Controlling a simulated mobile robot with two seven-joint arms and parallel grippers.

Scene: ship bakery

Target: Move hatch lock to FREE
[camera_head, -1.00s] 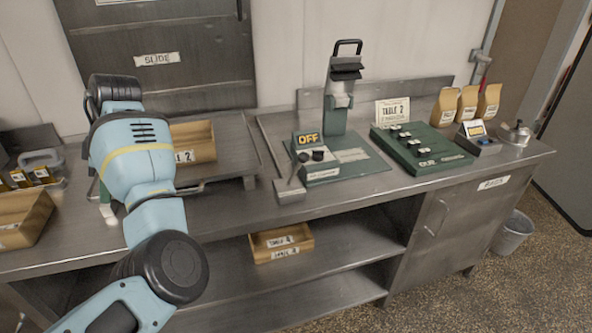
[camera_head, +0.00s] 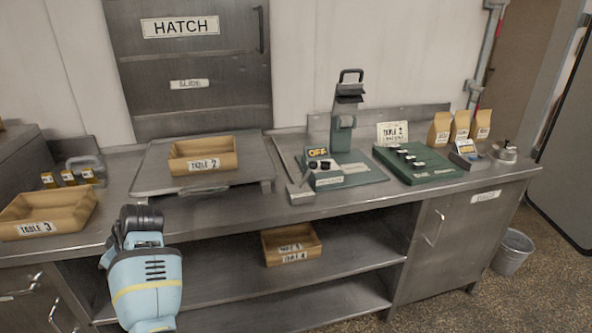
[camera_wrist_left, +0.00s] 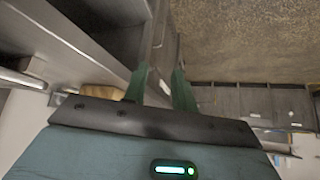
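The grey metal hatch (camera_head: 187,65) stands in the back wall with a "HATCH" sign (camera_head: 180,27) and a smaller "SLIDE" label (camera_head: 189,84). A dark vertical handle (camera_head: 261,30) is on its right side. I cannot make out a lock or a FREE marking on it. My right gripper is in neither view.
A raised metal shelf (camera_head: 150,172) with a "TABLE 2" tray (camera_head: 203,165) stands before the hatch. A "TABLE 3" tray (camera_head: 45,215) is at left. A green press (camera_head: 343,135) and a green panel (camera_head: 420,165) stand at right. The counter's front edge lies by my arm.

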